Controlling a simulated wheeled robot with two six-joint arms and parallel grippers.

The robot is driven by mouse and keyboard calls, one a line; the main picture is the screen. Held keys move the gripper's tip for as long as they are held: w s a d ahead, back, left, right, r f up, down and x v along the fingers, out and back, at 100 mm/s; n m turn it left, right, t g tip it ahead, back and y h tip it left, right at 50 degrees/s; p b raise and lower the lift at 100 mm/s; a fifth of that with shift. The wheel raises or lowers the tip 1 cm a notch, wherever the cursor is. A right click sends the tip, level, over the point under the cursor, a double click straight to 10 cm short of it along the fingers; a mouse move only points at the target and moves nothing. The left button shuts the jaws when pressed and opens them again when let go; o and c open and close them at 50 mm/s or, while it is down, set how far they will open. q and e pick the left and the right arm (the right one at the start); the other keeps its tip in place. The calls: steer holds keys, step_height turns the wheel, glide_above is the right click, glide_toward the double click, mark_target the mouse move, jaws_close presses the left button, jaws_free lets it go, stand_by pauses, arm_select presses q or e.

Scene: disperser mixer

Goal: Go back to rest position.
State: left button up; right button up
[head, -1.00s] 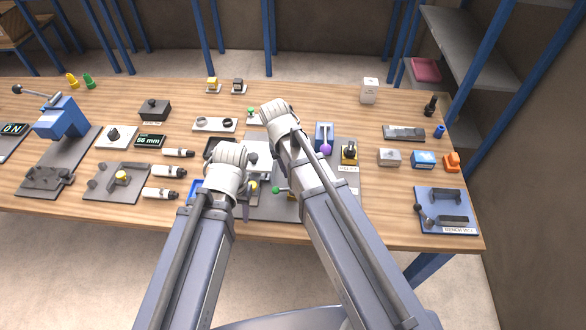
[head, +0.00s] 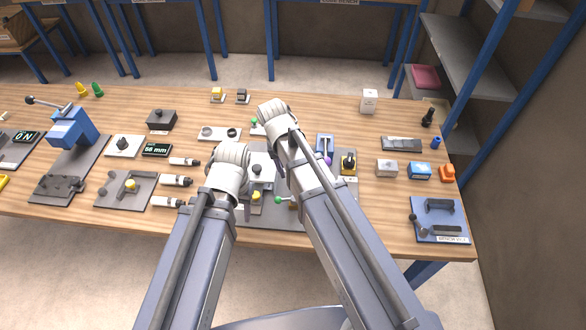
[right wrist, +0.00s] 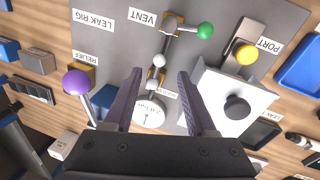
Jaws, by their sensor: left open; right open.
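Both my arms reach forward over the wooden bench in the head view. My left gripper (head: 247,208) hangs from the left wrist above the left part of the grey rig plate, mostly hidden by the arm; it is open. My right gripper is hidden behind its forearm in the head view. In the right wrist view my right gripper (right wrist: 159,88) is open, its two dark fingers apart with nothing held. It is over the plate labelled LEAK RIG (right wrist: 125,45), with a white round gauge (right wrist: 149,113) seen between and beyond the fingers.
The rig carries a purple-ball lever (right wrist: 76,82), a green-ball lever (right wrist: 205,30) and a yellow knob (right wrist: 247,54). A blue press (head: 72,127) stands at left, a blue plate (head: 425,232) at right. Shelving (head: 460,50) stands beyond the bench's right end.

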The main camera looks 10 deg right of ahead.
steer(key=shift+a+r+p, duration=0.2)
steer(key=shift+r+p, duration=0.4)
steer(key=shift+r, duration=0.5)
steer(key=s+a+f+n+y, duration=0.1)
steer(key=s+a+n, duration=0.3)
steer(key=s, duration=0.7)
steer(key=shift+s+n+b, duration=0.3)
steer(key=shift+n+b, duration=0.05)
steer(key=shift+n, duration=0.15)
